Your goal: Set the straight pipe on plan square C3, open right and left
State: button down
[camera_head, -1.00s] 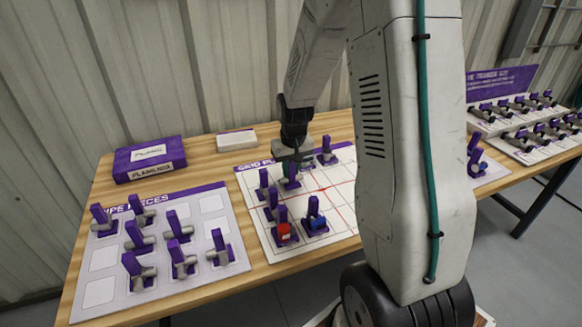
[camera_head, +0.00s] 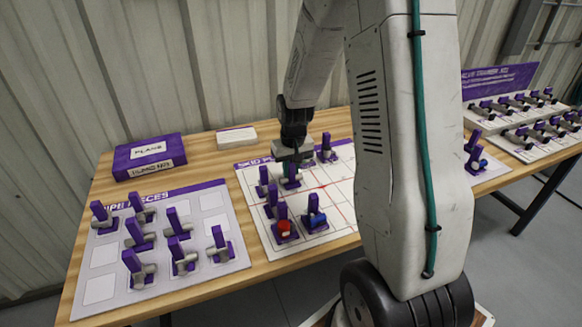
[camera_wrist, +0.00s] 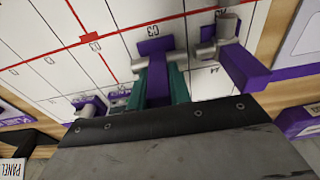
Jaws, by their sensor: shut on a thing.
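The straight pipe is a grey tube with a purple handle and purple base; it shows in the wrist view (camera_wrist: 155,47) and in the head view (camera_head: 290,183). My gripper (camera_wrist: 159,82) has its teal fingers on either side of the purple handle and is shut on it. In the head view my gripper (camera_head: 293,164) is low over the upper left part of the plan board (camera_head: 338,181). The C3 label shows just beyond the pipe in the wrist view. The fingers and handle hide part of the pipe; I cannot tell whether its base touches the board.
A purple-and-grey piece (camera_wrist: 240,60) stands close to the right in the wrist view. Red-ended (camera_head: 285,228) and blue-ended (camera_head: 315,220) pieces stand nearer on the plan. The pieces tray (camera_head: 212,278) is left, and a purple box (camera_head: 149,157) is behind it.

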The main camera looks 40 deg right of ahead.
jog(key=shift+f, duration=0.2)
jog(key=c, duration=1.2)
grip_release()
jog(key=shift+r, duration=0.25)
jog(key=shift+r, duration=0.35)
jog(key=shift+r, duration=3.5)
